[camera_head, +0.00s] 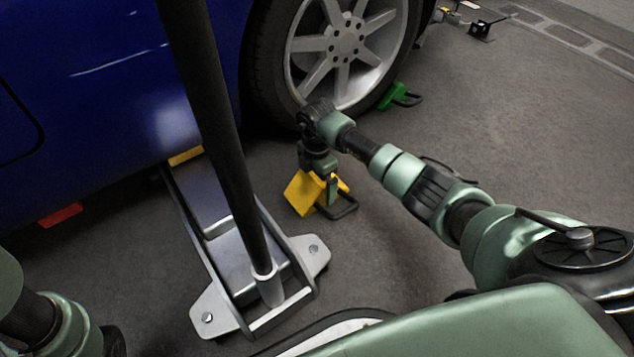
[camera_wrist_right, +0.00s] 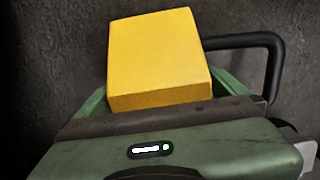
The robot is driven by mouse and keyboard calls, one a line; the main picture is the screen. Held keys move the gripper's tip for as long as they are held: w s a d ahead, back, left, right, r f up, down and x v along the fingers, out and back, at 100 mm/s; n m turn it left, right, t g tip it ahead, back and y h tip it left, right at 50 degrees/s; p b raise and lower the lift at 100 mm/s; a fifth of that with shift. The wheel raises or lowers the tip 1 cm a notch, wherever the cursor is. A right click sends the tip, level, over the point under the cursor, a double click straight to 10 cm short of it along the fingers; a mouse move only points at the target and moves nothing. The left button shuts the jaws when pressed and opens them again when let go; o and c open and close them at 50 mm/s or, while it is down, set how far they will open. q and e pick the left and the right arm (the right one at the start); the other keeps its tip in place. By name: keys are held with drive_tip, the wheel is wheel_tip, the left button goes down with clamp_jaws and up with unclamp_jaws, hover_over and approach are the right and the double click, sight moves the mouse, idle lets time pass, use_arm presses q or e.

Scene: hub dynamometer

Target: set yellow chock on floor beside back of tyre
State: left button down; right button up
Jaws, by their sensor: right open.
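My right gripper (camera_head: 325,182) is open and sits over the chock from above. In the right wrist view the chock (camera_wrist_right: 158,58) stands up past the gripper (camera_wrist_right: 160,112), with the handle (camera_wrist_right: 272,62) to its right. The fingertips are mostly hidden. My left arm shows at the lower left, but its gripper is not visible.
A grey floor jack (camera_head: 232,255) with a tall black handle (camera_head: 215,130) stands left of the chock, by the blue car (camera_head: 90,90). A green chock (camera_head: 397,95) lies at the tyre's right side. A red block (camera_head: 60,215) is at left.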

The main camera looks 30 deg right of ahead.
wheel_tip(320, 180, up, 12)
drive_tip(key=p, duration=0.9)
